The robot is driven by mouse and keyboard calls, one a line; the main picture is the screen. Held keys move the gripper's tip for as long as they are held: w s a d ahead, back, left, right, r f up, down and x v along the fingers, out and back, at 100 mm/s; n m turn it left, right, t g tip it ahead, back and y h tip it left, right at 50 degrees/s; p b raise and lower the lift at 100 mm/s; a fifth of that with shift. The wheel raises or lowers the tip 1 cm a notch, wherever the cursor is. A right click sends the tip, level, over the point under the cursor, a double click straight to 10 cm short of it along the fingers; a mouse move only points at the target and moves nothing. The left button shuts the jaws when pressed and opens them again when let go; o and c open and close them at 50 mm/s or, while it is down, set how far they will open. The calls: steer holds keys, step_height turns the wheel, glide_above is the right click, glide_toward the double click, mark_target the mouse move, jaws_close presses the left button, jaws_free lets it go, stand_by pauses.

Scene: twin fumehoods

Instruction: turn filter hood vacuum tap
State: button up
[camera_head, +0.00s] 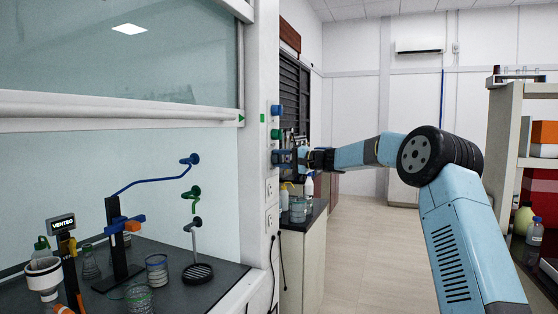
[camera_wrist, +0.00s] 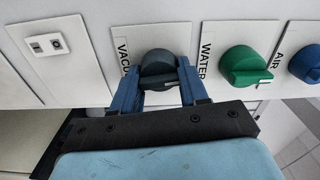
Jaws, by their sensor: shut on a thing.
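The vacuum tap is a dark grey round knob (camera_wrist: 158,60) on a white panel, beside a label of which "VACU" can be read in the wrist view. My gripper (camera_wrist: 157,80) has its two blue fingers on either side of this knob and is shut on it. In the head view my gripper (camera_head: 284,157) reaches the side of the hood's white post, at the lowest of the three taps, and mostly hides the knob there.
The green water tap (camera_wrist: 246,66) sits close to the right of my fingers, with the blue air tap (camera_wrist: 306,64) beyond. Bottles and beakers (camera_head: 298,210) stand on the bench below my gripper. A shelf (camera_head: 506,150) stands right of my arm.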

steer(key=shift+w+d+m, duration=0.2)
steer(key=shift+d+m, duration=0.1)
steer(key=shift+m, duration=0.4)
steer(key=o, duration=0.9)
steer(key=shift+w+f, duration=0.1)
steer(key=shift+c, duration=0.2)
steer(key=shift+o, duration=1)
steer(key=shift+a, duration=0.1)
steer(key=shift+s, duration=0.2)
steer(key=v, duration=1.3)
steer(key=shift+d, duration=0.4)
